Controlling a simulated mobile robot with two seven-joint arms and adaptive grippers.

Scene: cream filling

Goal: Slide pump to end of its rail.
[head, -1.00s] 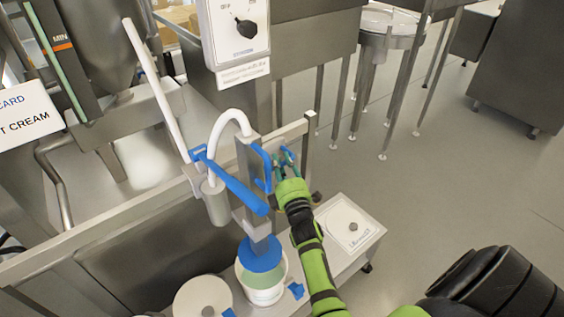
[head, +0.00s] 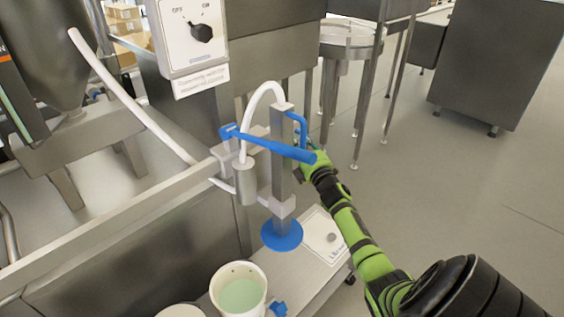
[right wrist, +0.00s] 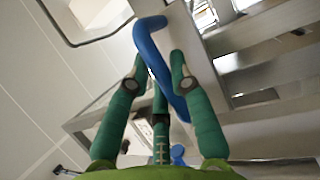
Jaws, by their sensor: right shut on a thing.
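The pump is a steel column (head: 281,165) with a curved white hose, a blue lever and a blue disc (head: 282,235) at its foot. It stands upright at the far right part of the steel rail (head: 120,222); the rail's end is hidden behind it. The disc is beyond the white bucket of green liquid (head: 239,291), close by the square white lid. My right gripper (head: 312,150) is at the pump's blue side handle (head: 298,128), partly hidden by the lever. In the right wrist view, its green fingers (right wrist: 157,75) are closed around that blue handle (right wrist: 153,52). My left gripper is out of view.
A control box with a knob (head: 195,38) hangs behind the pump. A round-topped steel stand (head: 345,45) is farther back. The floor at right is clear.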

